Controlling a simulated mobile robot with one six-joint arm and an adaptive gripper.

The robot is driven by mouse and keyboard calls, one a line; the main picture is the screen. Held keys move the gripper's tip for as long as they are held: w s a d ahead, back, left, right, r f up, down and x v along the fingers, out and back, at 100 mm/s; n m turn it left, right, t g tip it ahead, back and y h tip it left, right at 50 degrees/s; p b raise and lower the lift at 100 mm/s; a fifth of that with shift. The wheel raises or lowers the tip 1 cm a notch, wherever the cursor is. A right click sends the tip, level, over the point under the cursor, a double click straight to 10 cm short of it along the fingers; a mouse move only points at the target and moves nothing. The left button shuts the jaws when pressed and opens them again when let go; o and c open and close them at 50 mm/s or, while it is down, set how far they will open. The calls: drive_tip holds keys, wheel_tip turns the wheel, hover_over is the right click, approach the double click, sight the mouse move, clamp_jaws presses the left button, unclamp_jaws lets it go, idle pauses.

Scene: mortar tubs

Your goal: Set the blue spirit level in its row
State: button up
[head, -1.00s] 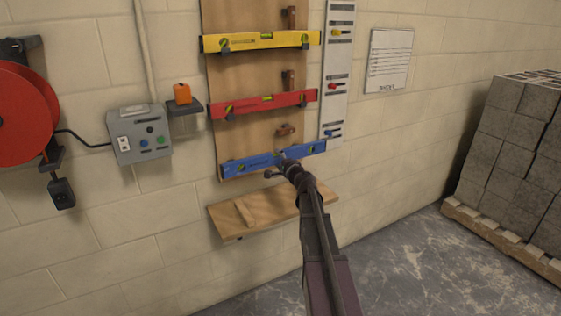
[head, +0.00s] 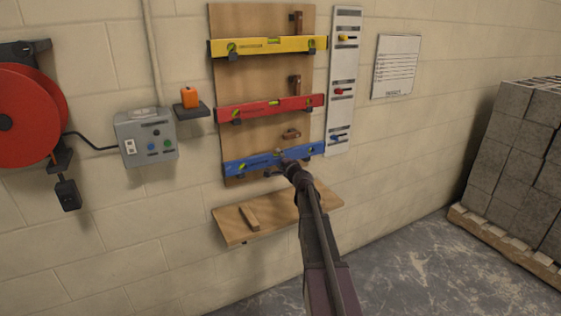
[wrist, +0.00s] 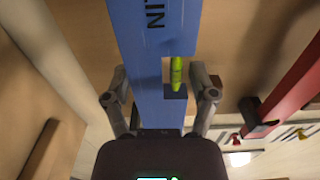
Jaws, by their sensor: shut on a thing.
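The blue spirit level (head: 245,163) lies across the lowest part of the wooden board (head: 262,78), below the red level, roughly in line with the levels above. My gripper (head: 284,158) is shut on the blue level near its middle. In the wrist view the two fingers of my gripper (wrist: 163,92) press on both sides of the blue level (wrist: 155,35), by its green vial. A small dark support shows just under the level near my gripper. My gripper and arm hide part of it, and I cannot tell whether the level rests on its supports.
The red level (head: 250,110) and yellow level (head: 255,46) sit on supports above. A wooden shelf (head: 285,215) juts out below, with a wood block (head: 249,216) on it. A white strip with coloured sliders (head: 345,65) stands right. A grey control box (head: 147,137) is left.

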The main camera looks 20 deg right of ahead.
drive_tip(key=shift+w+f+b, duration=0.45)
drive_tip(key=shift+w, duration=0.35)
drive_tip(key=shift+w+f+b, duration=0.4)
drive_tip(key=shift+w+b, duration=0.05)
drive_tip(key=shift+w, duration=0.35)
drive_tip(key=o, duration=1.1)
drive_tip(key=shift+s, duration=0.1)
drive_tip(key=shift+s+d, duration=0.1)
drive_tip(key=shift+s, duration=4.35)
